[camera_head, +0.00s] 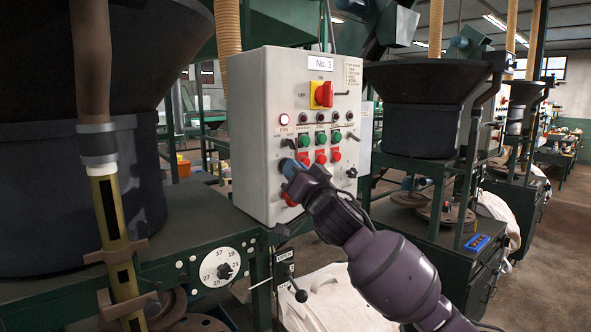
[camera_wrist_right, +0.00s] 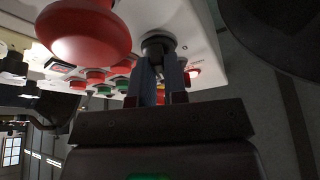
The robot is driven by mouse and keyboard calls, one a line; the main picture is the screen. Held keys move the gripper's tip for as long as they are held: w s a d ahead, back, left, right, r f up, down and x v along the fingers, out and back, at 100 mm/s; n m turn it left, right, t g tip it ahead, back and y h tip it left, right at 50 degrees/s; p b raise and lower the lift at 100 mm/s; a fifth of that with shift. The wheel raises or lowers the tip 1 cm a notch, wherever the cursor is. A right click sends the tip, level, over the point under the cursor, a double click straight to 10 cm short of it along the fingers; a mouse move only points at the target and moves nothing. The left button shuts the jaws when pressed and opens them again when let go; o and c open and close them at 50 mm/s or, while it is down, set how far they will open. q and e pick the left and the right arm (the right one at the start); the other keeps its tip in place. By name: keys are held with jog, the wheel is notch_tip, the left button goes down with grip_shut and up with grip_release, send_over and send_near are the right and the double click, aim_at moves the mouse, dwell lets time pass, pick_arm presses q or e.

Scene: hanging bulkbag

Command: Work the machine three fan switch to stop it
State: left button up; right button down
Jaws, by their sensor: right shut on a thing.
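The control box (camera_head: 262,75) labelled No. 3 stands at the middle of the head view. On its left side, a lamp (camera_head: 284,119) marked FAN looks lit. My right gripper (camera_head: 292,166) reaches the lower left of the box front, below that lamp. In the right wrist view, its two fingers (camera_wrist_right: 160,85) are shut on the dark round fan switch (camera_wrist_right: 158,43). In the head view the gripper hides this switch, so its setting cannot be read. My left gripper is not in view.
A large red mushroom button (camera_wrist_right: 82,32) is close beside the fingers. Red and green push buttons (camera_head: 320,139) sit to the right on the panel. A red and yellow main switch (camera_head: 322,95) is above. A dial (camera_head: 223,267) is at the lower left.

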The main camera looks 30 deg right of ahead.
jog(key=n+y+p, duration=0.1)
jog(key=n, duration=0.1)
jog(key=n+y, duration=0.1)
jog(key=n, duration=0.2)
jog(key=shift+d+r+y+p, duration=0.1)
jog(key=shift+r+y+p, duration=0.1)
jog(key=shift+y+p, duration=0.2)
jog(key=n+y+p, duration=0.1)
jog(key=n, duration=0.2)
jog(key=n+y+p, duration=0.1)
jog(key=n+y, duration=0.1)
jog(key=n, duration=0.1)
jog(key=n+y+p, duration=0.1)
jog(key=n, duration=0.2)
jog(key=shift+d+g+y+p, duration=0.1)
jog(key=shift+g+y+p, duration=0.2)
jog(key=shift+g, duration=0.1)
jog(key=shift+n+y, duration=0.3)
jog(key=shift+n, duration=0.2)
jog(key=shift+f+n+p, duration=0.1)
jog(key=shift+n+p, duration=0.2)
jog(key=shift+n, duration=0.1)
jog(key=c, duration=1.3)
grip_release()
jog(key=shift+o, duration=0.7)
jog(key=shift+w+f+g, duration=0.1)
jog(key=shift+g, duration=0.2)
